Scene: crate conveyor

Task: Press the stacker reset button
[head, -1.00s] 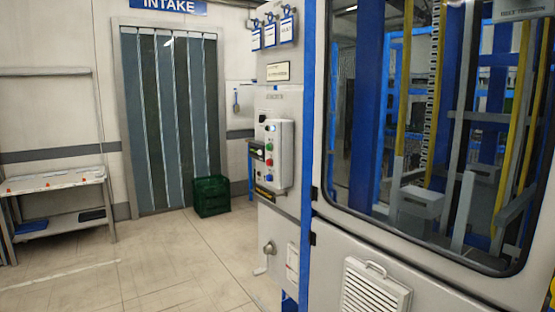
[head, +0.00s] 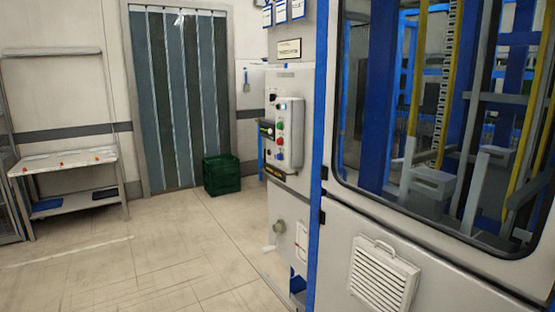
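A grey control box (head: 290,133) is mounted on the narrow side panel of the machine, near the middle of the head view. Its face carries a column of small buttons. A green button (head: 280,126), a red button (head: 280,141) and a blue button (head: 280,157) can be made out. Their labels are too small to read, so I cannot tell by text which one is the stacker reset. Neither of my grippers shows in the head view.
A large windowed machine door (head: 430,230) with a vent (head: 382,278) fills the right. A green crate (head: 222,175) stands on the floor by the strip curtain (head: 185,100). A bench (head: 70,165) stands at the left. The floor (head: 150,255) in front is clear.

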